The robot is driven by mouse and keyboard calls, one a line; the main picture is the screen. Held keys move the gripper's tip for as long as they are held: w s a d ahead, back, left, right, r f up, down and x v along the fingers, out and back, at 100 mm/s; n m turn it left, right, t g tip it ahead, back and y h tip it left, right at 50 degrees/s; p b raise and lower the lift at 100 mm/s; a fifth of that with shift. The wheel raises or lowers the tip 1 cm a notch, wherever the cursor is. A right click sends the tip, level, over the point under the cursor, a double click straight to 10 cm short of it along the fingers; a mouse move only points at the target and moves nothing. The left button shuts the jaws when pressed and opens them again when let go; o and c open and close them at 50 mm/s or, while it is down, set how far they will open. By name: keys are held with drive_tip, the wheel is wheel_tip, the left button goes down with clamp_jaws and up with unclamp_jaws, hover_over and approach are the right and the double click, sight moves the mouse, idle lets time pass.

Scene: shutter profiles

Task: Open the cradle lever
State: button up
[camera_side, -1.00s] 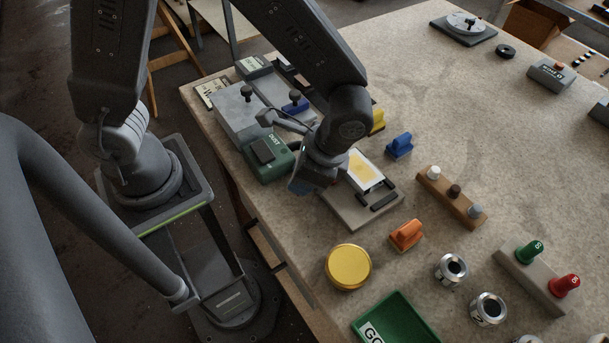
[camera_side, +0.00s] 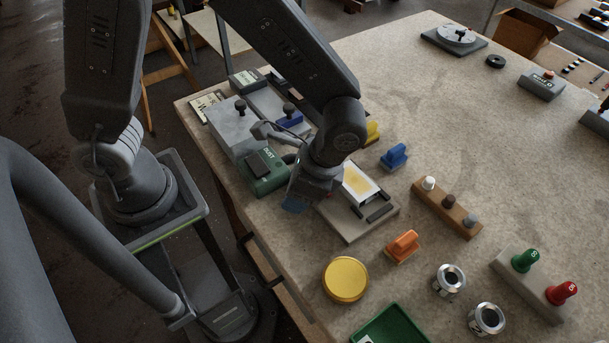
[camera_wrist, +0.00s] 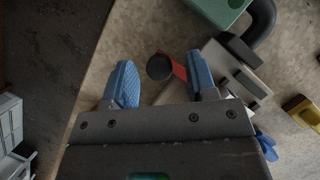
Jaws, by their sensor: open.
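The cradle (camera_side: 354,229) is a pale grey plate with dark clamp bars and a white and yellow panel, in the middle of the side view. It also shows at the right of the wrist view (camera_wrist: 238,72). A red lever (camera_wrist: 180,69) with a dark round knob (camera_wrist: 159,67) reaches out from it in the wrist view. My gripper (camera_wrist: 161,82) is open, with blue fingertips on either side of the knob in that picture. I cannot tell how far above it they are. In the side view my gripper (camera_side: 295,204) is at the cradle's left edge and hides the lever.
A green dust box (camera_side: 263,177) stands close behind my gripper. An orange-handled block (camera_side: 402,245), a blue-handled block (camera_side: 394,156) and a yellow round lid (camera_side: 345,280) lie around the cradle. A wooden peg rack (camera_side: 447,208) is to its right. The table's far middle is clear.

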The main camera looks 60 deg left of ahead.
drive_tip(key=v, duration=1.3)
drive_tip(key=shift+r, duration=0.4)
drive_tip(key=shift+w, duration=0.1)
drive_tip(key=s+a+r+n+t+h, duration=0.1)
drive_tip(key=s+a+r+n+t, duration=0.1)
drive_tip(key=a, duration=0.6)
drive_tip(key=s+a+r+n+t+h, duration=0.2)
drive_tip(key=s+a+r+n+t, duration=0.1)
drive_tip(key=s+a+n+t, duration=0.2)
drive_tip(key=a+n+t, duration=0.1)
drive_tip(key=a+n, duration=0.1)
drive_tip(key=a, duration=0.1)
drive_tip(key=shift+r+t, duration=0.25)
drive_tip(key=shift+t, duration=0.15)
